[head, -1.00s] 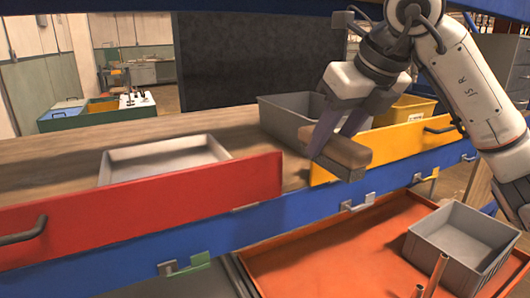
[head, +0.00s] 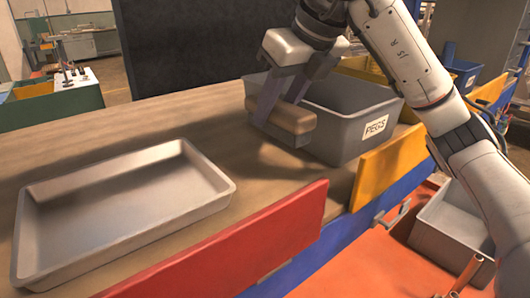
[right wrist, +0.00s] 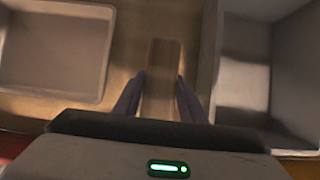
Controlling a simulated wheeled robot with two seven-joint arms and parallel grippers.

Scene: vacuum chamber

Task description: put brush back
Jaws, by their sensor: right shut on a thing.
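My right gripper (head: 284,98) is shut on a brush (head: 292,118), a short block with a tan wooden top and a grey lower part. The gripper holds it above the wooden shelf, in front of the left end of the grey bin labelled PEGS (head: 345,138). In the right wrist view the brush (right wrist: 161,85) sits between the two dark fingers, with a shallow grey tray (right wrist: 102,62) to the left and a grey bin to the right. The same tray (head: 222,186) lies on the shelf at the left in the head view. My left gripper is not in view.
The wooden shelf (head: 250,158) is bare between tray and PEGS bin. A red panel (head: 240,240) and a yellow panel (head: 390,165) stand along its front edge. Below right are an orange tray (head: 350,265) and another grey bin (head: 440,240).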

